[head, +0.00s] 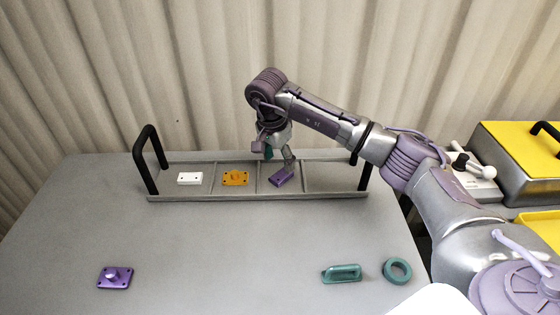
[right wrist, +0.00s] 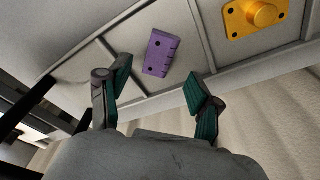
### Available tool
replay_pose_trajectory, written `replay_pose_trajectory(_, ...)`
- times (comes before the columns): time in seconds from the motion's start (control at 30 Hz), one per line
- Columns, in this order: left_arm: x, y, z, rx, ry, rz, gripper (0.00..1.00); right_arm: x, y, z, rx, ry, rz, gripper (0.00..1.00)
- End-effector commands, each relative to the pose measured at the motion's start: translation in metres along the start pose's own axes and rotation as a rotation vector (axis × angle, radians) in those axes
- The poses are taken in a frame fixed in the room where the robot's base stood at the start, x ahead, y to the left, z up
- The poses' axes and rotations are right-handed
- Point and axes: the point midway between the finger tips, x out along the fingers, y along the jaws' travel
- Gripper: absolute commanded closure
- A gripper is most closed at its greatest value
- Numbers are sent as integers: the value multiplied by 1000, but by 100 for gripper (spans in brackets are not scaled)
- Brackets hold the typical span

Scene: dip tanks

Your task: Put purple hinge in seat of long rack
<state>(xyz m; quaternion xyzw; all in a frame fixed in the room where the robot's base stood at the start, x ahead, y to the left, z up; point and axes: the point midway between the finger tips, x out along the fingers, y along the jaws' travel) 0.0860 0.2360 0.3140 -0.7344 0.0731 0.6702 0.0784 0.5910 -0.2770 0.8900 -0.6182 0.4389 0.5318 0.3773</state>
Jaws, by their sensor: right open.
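The purple hinge (head: 281,177) lies in the third compartment from the left of the long rack (head: 250,197), turned at an angle to the dividers in the head view. The right wrist view also shows the hinge (right wrist: 161,53), a flat block with small holes. My right gripper (head: 279,158) is just above it. In the right wrist view its green-padded fingers (right wrist: 158,78) are spread apart, with nothing between them. Whether a fingertip touches the hinge I cannot tell. My left gripper is not in view.
A white hinge (head: 190,178) and an orange flanged part (head: 235,178) fill the two left compartments; the rightmost looks empty. Black handles (head: 150,160) rise at the rack's ends. A purple knobbed plate (head: 115,278), a green handle (head: 342,273) and a green ring (head: 397,270) lie in front.

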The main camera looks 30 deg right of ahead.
Motion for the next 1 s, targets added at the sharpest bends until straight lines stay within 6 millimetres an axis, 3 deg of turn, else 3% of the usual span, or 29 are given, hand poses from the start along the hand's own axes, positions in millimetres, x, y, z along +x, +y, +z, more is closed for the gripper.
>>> replay_pose_trajectory(0.03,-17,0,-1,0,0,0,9,-22,0,-2,0,1,-2,36)
replay_pose_trajectory(0.3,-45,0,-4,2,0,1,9,-64,0,-1,1,1,0,36)
replay_pose_trajectory(0.5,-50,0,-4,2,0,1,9,-73,0,0,1,0,1,36)
replay_pose_trajectory(1.0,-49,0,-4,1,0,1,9,-72,0,0,1,0,0,36)
